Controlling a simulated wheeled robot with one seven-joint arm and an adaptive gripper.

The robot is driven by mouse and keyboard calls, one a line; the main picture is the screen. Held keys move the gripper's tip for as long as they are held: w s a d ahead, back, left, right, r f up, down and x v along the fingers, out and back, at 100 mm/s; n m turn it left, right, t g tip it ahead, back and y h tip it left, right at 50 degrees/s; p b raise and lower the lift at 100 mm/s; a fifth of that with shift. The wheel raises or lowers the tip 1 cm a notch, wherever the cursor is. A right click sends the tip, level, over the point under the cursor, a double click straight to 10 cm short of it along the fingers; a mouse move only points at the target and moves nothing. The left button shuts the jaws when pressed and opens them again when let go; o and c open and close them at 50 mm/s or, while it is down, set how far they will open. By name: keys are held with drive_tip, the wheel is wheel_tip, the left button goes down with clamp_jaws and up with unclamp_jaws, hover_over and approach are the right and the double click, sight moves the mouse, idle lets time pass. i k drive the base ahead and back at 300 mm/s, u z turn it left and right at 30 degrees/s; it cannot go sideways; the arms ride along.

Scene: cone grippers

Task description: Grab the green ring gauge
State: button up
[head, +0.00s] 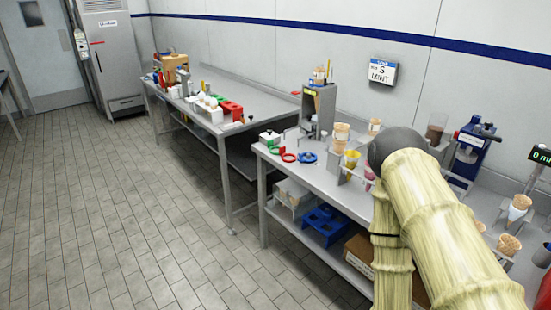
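The green ring gauge (277,150) appears as a small green ring. It lies flat near the left end of the nearer steel table (287,180). A red ring (289,157) lies just to its right, and a blue ring-shaped piece (307,157) lies further right. My arm, in a pale yellow cover, fills the right foreground. My gripper is not in view, so its state is hidden.
A grey dispenser-like stand (318,108) is behind the rings. Cones in holders (341,132) stand to their right, close to my arm. The tiled floor at left is clear.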

sight(270, 146)
drive_tip(key=u, duration=0.6)
drive_tip(key=i, duration=0.6)
drive_tip(key=u, duration=0.5)
drive_tip(key=i, duration=0.85)
drive_tip(key=z, duration=0.85)
drive_tip(key=i, duration=0.65)
drive_tip(key=z, duration=0.75)
